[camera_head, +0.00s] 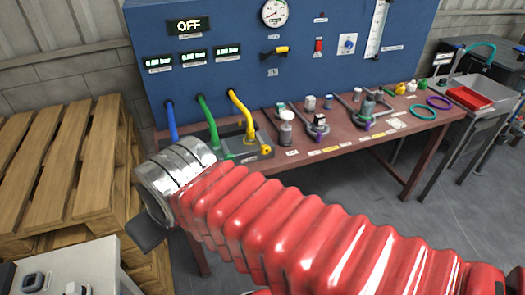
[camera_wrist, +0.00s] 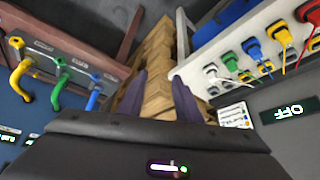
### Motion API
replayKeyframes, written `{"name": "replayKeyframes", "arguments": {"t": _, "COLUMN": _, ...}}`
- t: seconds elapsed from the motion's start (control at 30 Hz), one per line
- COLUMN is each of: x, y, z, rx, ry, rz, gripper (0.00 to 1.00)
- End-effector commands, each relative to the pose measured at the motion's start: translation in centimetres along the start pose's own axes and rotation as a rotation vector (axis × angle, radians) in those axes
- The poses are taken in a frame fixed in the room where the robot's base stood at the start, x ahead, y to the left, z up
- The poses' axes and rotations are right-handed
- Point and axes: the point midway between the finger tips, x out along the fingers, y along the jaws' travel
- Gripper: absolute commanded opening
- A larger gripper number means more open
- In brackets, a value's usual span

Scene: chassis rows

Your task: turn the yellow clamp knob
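A small yellow knob (camera_head: 266,149) sits at the right end of a dark grey fixture tray (camera_head: 240,157) on the bench, just right of where the yellow hose comes down; it looks like the clamp knob. I cannot make it out in the wrist view. My gripper (camera_wrist: 158,88) shows two dark fingers held apart with nothing between them, with wooden pallets beyond. In the head view my red arm and silver wrist cover most of the gripper; only a dark part of it (camera_head: 148,232) shows, left of and nearer than the bench.
Blue, green and yellow hoses (camera_head: 240,108) run from the blue panel (camera_head: 230,85) to the bench. Bottles and clamped fittings stand along the bench (camera_head: 370,143). Stacked wooden pallets (camera_head: 75,165) are at left. A light cabinet with plugged connectors (camera_wrist: 225,65) shows in the wrist view.

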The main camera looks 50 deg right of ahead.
Motion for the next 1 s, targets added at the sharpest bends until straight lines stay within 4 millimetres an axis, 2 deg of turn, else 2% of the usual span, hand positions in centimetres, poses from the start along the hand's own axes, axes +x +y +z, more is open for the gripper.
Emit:
{"name": "replayKeyframes", "arguments": {"t": 0.23, "x": 0.0, "y": 0.0, "z": 0.0, "rx": 0.000, "ry": 0.000, "rz": 0.000, "gripper": 0.31}}
{"name": "replayKeyframes", "arguments": {"t": 0.37, "x": 0.1, "y": 0.2, "z": -0.2, "rx": 0.002, "ry": 0.003, "rz": 0.004, "gripper": 0.40}}
{"name": "replayKeyframes", "arguments": {"t": 0.5, "x": 1.1, "y": 1.1, "z": -1.2, "rx": 0.009, "ry": 0.021, "rz": 0.032, "gripper": 0.50}}
{"name": "replayKeyframes", "arguments": {"t": 0.57, "x": 1.8, "y": 1.9, "z": -2.0, "rx": 0.013, "ry": 0.036, "rz": 0.053, "gripper": 0.50}}
{"name": "replayKeyframes", "arguments": {"t": 0.67, "x": 3.4, "y": 4.2, "z": -3.7, "rx": 0.019, "ry": 0.070, "rz": 0.100, "gripper": 0.50}}
{"name": "replayKeyframes", "arguments": {"t": 0.8, "x": 5.8, "y": 8.3, "z": -6.0, "rx": 0.016, "ry": 0.124, "rz": 0.175, "gripper": 0.50}}
{"name": "replayKeyframes", "arguments": {"t": 1.0, "x": 9.1, "y": 14.2, "z": -8.2, "rx": -0.004, "ry": 0.194, "rz": 0.270, "gripper": 0.50}}
